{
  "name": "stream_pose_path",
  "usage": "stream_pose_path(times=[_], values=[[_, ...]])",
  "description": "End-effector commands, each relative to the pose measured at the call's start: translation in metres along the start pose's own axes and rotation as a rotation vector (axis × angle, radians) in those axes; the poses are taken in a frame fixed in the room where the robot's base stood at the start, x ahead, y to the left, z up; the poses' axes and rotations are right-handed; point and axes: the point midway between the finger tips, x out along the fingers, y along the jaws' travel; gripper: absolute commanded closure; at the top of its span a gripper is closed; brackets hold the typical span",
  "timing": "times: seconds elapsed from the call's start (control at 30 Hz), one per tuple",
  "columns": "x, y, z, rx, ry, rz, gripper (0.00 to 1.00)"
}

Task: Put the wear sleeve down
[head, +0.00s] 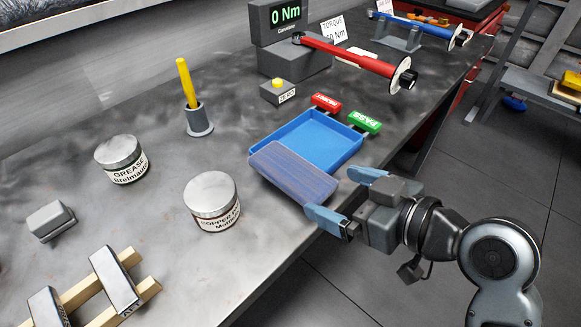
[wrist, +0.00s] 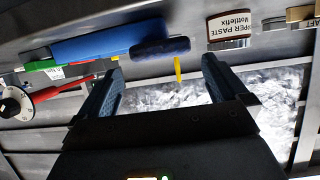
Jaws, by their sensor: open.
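I cannot pick out with certainty which thing is the wear sleeve. The piece closest to my gripper is a blue-grey striped, soft-edged pad (head: 292,172) at the near edge of the blue tray (head: 338,158). In the wrist view the dark blue pad (wrist: 160,48) lies beyond the fingertips. My gripper (head: 335,193) is open at the bench's front edge, just right of the pad, its two blue fingers apart. In the wrist view nothing shows held between the fingers (wrist: 163,68).
Red (head: 326,103) and green (head: 364,122) labelled tags stand behind the tray. A copper paste tin (head: 212,203), grease tin (head: 121,160) and yellow stick in a grey holder (head: 197,120) stand left. A red-handled tool (head: 348,55) rests behind. Bare bench (head: 235,150) lies between.

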Motion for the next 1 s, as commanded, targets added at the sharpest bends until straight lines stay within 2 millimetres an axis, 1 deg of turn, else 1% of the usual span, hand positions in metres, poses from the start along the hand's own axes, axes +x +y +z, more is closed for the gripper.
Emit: stream_pose_path(times=[0.1, 0.27, 0.57, 0.8, 0.9, 1.0], values=[[0.003, -0.002, -0.008, -0.01, 0.005, -0.019, 0.0], [0.007, -0.003, -0.012, -0.016, 0.008, -0.03, 0.0], [0.036, -0.004, -0.014, -0.016, 0.008, -0.031, 0.0], [0.07, -0.004, -0.017, -0.015, 0.007, -0.031, 0.0], [0.079, -0.004, -0.016, -0.015, 0.007, -0.03, 0.0], [0.082, -0.004, -0.016, -0.015, 0.007, -0.028, 0.0]])
